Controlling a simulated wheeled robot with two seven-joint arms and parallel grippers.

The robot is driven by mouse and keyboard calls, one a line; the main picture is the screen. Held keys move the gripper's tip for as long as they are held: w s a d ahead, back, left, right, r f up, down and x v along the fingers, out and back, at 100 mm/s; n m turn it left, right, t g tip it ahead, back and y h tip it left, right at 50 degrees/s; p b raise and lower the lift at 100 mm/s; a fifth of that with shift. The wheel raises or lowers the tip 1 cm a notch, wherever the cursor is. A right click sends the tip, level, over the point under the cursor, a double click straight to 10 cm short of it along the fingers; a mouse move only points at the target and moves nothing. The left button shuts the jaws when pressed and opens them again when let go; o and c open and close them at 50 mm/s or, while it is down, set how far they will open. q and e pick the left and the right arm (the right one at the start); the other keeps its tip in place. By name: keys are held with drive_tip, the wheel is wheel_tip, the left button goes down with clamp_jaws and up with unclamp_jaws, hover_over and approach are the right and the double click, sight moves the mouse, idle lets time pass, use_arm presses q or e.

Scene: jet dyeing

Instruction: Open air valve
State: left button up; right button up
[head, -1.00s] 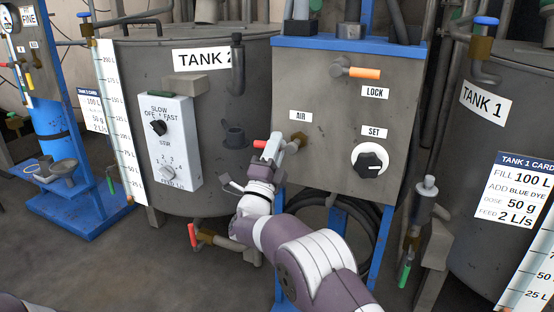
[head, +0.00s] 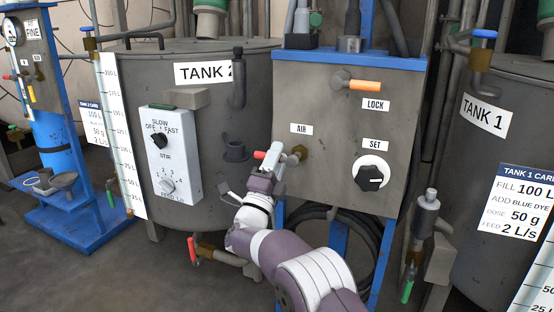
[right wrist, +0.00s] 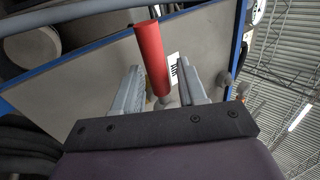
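The air valve is a brass fitting (head: 301,152) under the AIR label (head: 301,128) on the grey control panel. Its red handle (head: 260,155) points left in the head view. My right gripper (head: 271,160) is at this handle, with its fingers partly hiding the valve. In the right wrist view the red handle (right wrist: 152,58) lies between the two grey fingertips (right wrist: 160,85), which stand apart. A gap shows between the handle and the right finger; contact on the left side is unclear. My left gripper is out of view.
An orange-handled lever (head: 364,85) and the SET knob (head: 370,174) are on the same panel. Tank 2 (head: 210,110) with its white stir box (head: 172,150) stands at left. Tank 1 (head: 500,150) stands at right. Another red-handled valve (head: 193,248) sits below.

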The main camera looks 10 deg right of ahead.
drive_tip(key=shift+s+a+f+p, duration=0.15)
drive_tip(key=shift+s+a+p, duration=0.1)
drive_tip(key=shift+s+p, duration=0.05)
drive_tip(key=p+v, duration=0.4)
drive_tip(key=v, duration=0.8)
drive_tip(key=shift+d, duration=0.1)
